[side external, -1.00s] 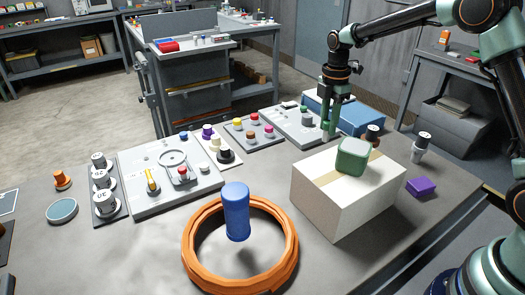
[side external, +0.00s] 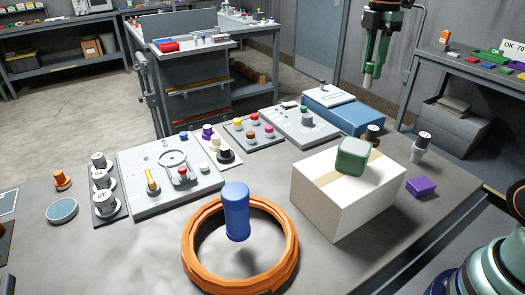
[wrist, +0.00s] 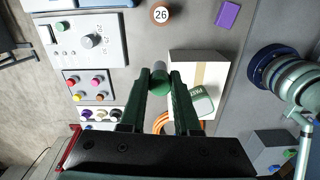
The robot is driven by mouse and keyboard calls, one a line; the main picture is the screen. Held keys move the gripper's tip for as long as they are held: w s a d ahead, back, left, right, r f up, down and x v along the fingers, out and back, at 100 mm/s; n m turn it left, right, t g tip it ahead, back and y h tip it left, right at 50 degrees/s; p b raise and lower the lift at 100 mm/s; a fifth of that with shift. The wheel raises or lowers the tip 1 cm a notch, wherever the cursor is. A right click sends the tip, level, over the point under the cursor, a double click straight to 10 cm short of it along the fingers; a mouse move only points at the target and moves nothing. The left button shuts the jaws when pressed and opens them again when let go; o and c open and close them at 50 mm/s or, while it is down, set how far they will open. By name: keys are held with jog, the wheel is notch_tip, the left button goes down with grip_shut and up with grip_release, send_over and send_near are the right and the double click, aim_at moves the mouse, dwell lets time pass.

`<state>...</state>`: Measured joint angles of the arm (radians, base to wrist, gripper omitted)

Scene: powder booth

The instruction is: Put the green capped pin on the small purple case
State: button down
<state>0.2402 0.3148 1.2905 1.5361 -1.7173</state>
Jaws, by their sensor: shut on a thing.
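The green capped pin (wrist: 160,82) is between my fingertips in the wrist view, with a rounded grey end showing beyond the green part. My gripper (wrist: 160,80) is shut on it. In the side external view my gripper (side external: 370,80) hangs high above the back of the bench, well clear of everything; the pin is hard to make out there. The small purple case (side external: 421,187) lies flat on the bench at the right, beside the carton, with nothing on it. It also shows at the top right of the wrist view (wrist: 229,15), apart from my gripper.
A white carton (side external: 335,206) with a green block (side external: 353,155) on top stands left of the case. Panels with knobs, a blue box (side external: 362,119) and an orange ring (side external: 193,258) occupy the bench.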

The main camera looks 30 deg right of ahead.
jog(key=s+d+r+m, duration=0.1)
jog(key=s+d, duration=0.1)
jog(key=s, duration=0.3)
jog(key=s+d+r, duration=0.1)
jog(key=s+d, duration=0.2)
jog(key=s, duration=0.1)
jog(key=m, duration=0.1)
send_over(423, 183)
notch_tip(423, 183, down, 2)
notch_tip(423, 183, down, 20)
jog(key=shift+r, duration=0.25)
jog(key=shift+a+f, duration=0.1)
jog(key=shift+f, duration=0.05)
jog(key=c, duration=0.6)
grip_release()
